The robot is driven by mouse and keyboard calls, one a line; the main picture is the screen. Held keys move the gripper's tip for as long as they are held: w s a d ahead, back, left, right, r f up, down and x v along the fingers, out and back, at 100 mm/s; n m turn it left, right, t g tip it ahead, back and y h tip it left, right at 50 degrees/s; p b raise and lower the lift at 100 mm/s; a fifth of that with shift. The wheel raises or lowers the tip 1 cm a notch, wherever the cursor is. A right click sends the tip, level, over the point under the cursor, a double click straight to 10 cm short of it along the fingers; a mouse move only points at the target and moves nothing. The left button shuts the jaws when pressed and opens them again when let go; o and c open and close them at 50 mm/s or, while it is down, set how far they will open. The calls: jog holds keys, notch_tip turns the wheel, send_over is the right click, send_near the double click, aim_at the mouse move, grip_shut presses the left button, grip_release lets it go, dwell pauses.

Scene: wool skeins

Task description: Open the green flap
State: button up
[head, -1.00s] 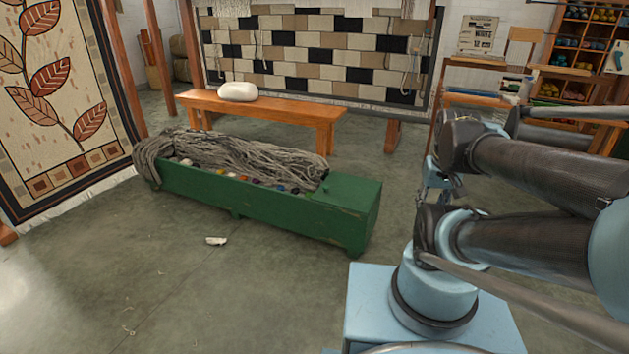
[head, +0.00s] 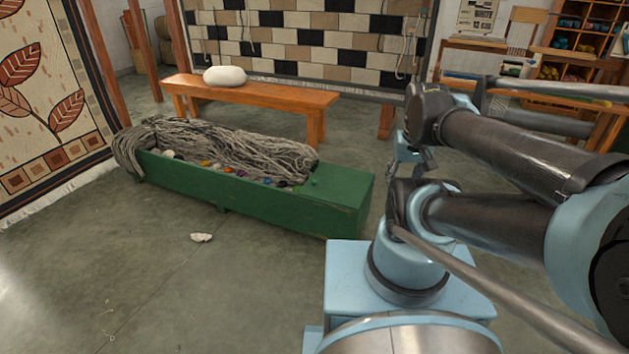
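A long green wooden box (head: 225,197) stands on the floor left of my arm. A flat green flap (head: 338,188) covers its right end and lies level and shut. A small green knob (head: 314,181) sits near the flap's left edge. Grey wool skeins (head: 220,145) fill the open part and hang over the left end. Several coloured small pieces lie along the front inside. What seems to be my gripper (head: 420,160) hangs at the end of the folded arm, right of the box and apart from the flap. It is small and partly hidden, so its fingers are unclear.
A wooden bench (head: 255,92) with a white bundle (head: 225,76) stands behind the box. A white scrap (head: 201,237) lies on the floor in front. A leaf-pattern rug (head: 50,110) hangs at left.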

jog(key=w+a+r, duration=0.2)
jog(key=w+r, duration=0.3)
jog(key=w, duration=0.2)
jog(key=n+g, duration=0.2)
jog(key=n, duration=0.3)
send_over(314, 180)
notch_tip(314, 180, down, 26)
notch_tip(314, 180, down, 17)
jog(key=shift+s+r, duration=0.1)
jog(key=shift+s, duration=0.05)
grip_shut()
